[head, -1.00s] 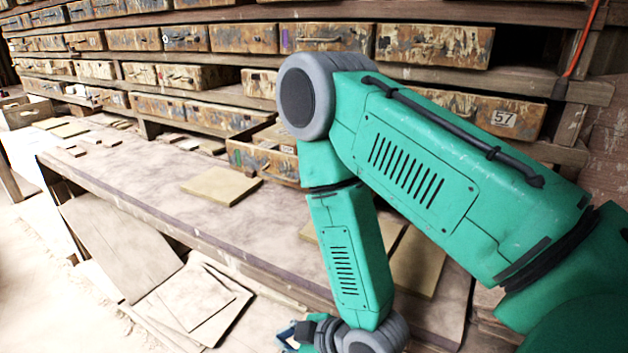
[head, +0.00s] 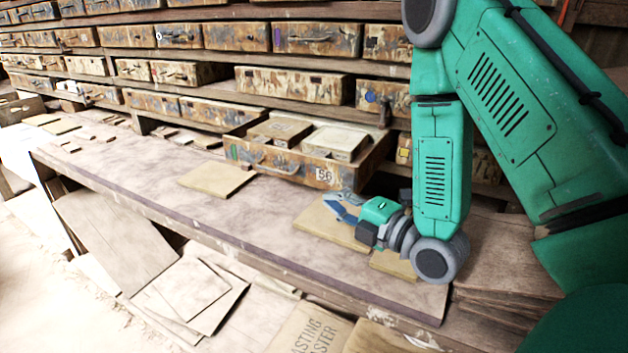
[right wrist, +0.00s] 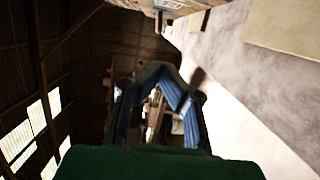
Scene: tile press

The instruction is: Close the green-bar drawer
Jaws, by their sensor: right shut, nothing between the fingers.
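The pulled-out drawer (head: 270,160) juts from the lower shelf row in the head view, its worn painted front marked 56. A small coloured bar at the left end of its front looks green, but is too small to be sure. Boxes lie inside it. My right gripper (head: 342,206) is shut and empty, low over the bench, in front and to the right of the drawer front, apart from it. In the right wrist view, its blue fingers (right wrist: 158,78) meet at the tips; part of a drawer front and handle (right wrist: 160,20) shows at the top. My left gripper is out of view.
The wooden bench (head: 150,185) runs along below the shelves. Flat tan tiles (head: 217,178) lie on it, one under my right gripper. Several closed drawers (head: 290,84) fill the rows above and beside. Sheets (head: 190,295) and a lettered sack (head: 310,330) lie below the bench's front edge.

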